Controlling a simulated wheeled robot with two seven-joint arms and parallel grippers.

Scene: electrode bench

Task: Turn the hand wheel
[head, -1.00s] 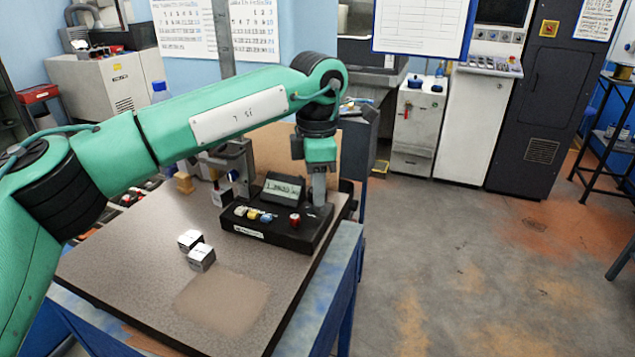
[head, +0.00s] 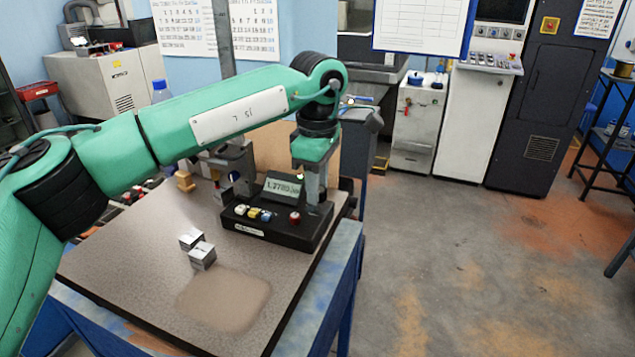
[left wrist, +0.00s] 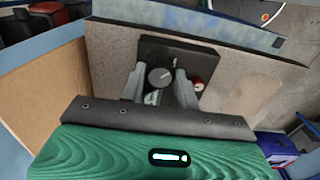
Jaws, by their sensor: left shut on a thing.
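The hand wheel is a grey round knob (left wrist: 160,77) with a pale mark, on the right end of a black console (head: 262,230). In the left wrist view it sits between the two fingers of my left gripper (left wrist: 161,88). In the head view this gripper (head: 312,192) points down at the console's right end, shut on the wheel, and hides it. The console has a lit display (head: 284,186), a red button (head: 295,217) and several small coloured buttons. My right gripper is in neither view.
Two small white-and-grey blocks (head: 203,256) lie in front of the console on the speckled bench top (head: 140,265). A yellowish block (head: 184,181) and a grey stand are behind at left. The bench's front is clear.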

